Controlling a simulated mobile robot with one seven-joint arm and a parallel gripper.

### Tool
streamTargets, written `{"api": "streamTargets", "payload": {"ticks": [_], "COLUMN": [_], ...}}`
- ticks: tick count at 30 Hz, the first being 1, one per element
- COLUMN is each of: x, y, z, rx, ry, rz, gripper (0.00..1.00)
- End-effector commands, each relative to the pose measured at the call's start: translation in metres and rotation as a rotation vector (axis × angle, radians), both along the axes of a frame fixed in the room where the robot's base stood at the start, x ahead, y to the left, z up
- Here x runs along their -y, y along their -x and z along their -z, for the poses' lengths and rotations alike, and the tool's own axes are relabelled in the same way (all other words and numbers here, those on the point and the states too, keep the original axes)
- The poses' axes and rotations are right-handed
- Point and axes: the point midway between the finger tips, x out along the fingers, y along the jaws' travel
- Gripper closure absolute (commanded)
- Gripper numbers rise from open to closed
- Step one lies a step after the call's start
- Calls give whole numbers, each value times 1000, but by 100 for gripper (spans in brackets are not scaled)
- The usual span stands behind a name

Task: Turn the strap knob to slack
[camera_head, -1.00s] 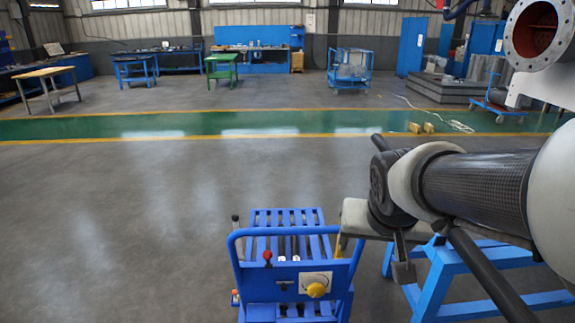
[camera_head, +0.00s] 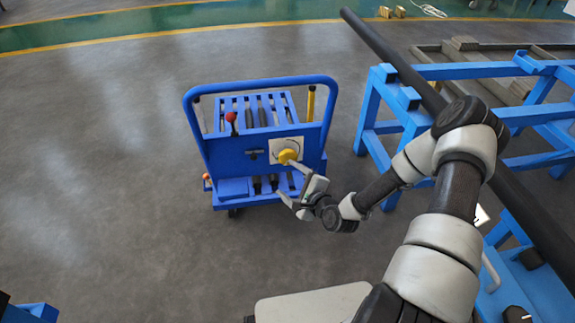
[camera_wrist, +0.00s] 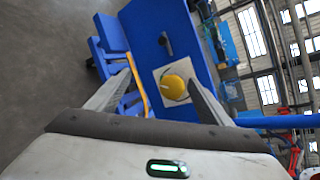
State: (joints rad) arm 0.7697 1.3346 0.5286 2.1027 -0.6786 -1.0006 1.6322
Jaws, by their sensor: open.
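The strap knob (camera_head: 287,156) is round and yellow, on a pale square plate (camera_head: 279,151) on the blue cart's front panel (camera_head: 244,154). In the wrist view the knob (camera_wrist: 174,87) sits between my fingers, beyond their tips, with its plate (camera_wrist: 187,71) behind it. My gripper (camera_head: 285,182) is open and empty, just in front of the panel and close to the knob. In the wrist view its fingers (camera_wrist: 152,84) are spread wide to either side of the knob. I cannot tell whether a finger touches it.
A red-topped lever (camera_head: 231,118) stands left of the knob and a yellow post (camera_head: 310,104) stands behind the panel. The cart's handle (camera_head: 258,82) arches over it. A blue stand (camera_head: 375,112) carrying a long dark pipe (camera_head: 392,60) is at right. Floor left of the cart is clear.

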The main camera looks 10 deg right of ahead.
Motion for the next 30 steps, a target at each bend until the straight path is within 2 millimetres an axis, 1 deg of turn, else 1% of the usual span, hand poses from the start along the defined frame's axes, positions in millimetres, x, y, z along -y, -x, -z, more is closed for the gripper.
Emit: {"api": "streamTargets", "payload": {"ticks": [1, 3, 6, 9, 12, 14, 17, 20, 23, 30], "x": [-2, 0, 7, 15, 21, 23, 23, 23, 23, 23], "y": [4, 5, 9, 14, 17, 17, 11, -3, -22, -75], "z": [26, 38, 49, 55, 57, 57, 57, 57, 58, 58], "rx": [13, 47, 100, 145, 174, 184, 189, 189, 190, 189], "ry": [-143, -320, -538, -694, -784, -808, -818, -816, -813, -813], "rz": [82, 188, 322, 419, 476, 491, 496, 494, 492, 493], "gripper": [26, 26, 26, 26, 26, 26, 26, 26, 26, 26]}}
